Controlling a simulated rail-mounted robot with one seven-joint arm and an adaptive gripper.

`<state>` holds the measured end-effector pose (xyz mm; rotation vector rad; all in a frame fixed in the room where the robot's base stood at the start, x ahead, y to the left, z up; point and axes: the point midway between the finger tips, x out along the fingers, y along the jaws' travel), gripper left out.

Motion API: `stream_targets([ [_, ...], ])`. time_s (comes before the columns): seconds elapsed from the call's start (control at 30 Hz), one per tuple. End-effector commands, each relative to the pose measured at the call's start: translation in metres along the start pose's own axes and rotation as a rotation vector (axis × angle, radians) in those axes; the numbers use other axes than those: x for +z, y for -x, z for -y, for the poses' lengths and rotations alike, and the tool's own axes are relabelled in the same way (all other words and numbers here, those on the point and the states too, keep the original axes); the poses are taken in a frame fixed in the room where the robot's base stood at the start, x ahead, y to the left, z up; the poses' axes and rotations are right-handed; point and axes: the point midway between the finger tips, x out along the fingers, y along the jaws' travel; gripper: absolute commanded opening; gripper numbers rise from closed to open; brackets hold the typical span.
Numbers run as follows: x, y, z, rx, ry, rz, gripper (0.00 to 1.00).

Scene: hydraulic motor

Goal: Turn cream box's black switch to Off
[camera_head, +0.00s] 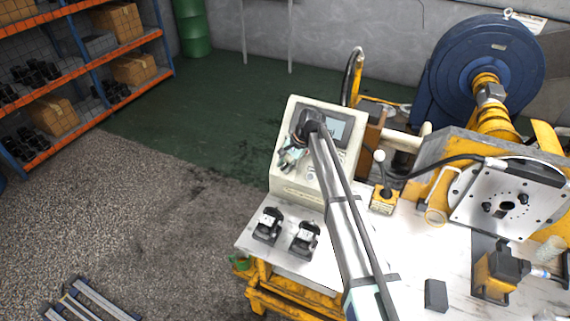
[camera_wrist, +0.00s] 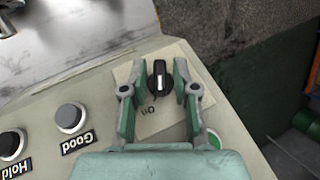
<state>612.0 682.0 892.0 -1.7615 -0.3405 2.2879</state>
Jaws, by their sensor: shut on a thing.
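The cream box (camera_head: 297,190) stands on the white table, with a sloped front panel and a grey screen (camera_head: 336,127). My gripper (camera_head: 291,157) is at the panel's left side, and my arm covers part of the box. In the wrist view, the black switch (camera_wrist: 160,78) sits on a pale square plate, its white mark pointing roughly up and down the picture. The switch is hidden in the head view.
The panel also bears a grey button (camera_wrist: 72,117) labelled Good and a dark button (camera_wrist: 12,143) labelled Hold. Two black parts (camera_head: 268,225) (camera_head: 304,239) sit on the table (camera_head: 262,251) in front of the box. Yellow and blue machinery (camera_head: 486,70) stands to the right.

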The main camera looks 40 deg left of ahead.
Motion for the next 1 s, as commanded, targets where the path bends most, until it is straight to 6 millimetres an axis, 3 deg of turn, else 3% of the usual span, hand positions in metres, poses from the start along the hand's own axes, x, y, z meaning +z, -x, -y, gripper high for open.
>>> stream_targets([
  [1.0,0.0009,-0.0041,0.011,0.862,0.409,-0.002,0.0],
])
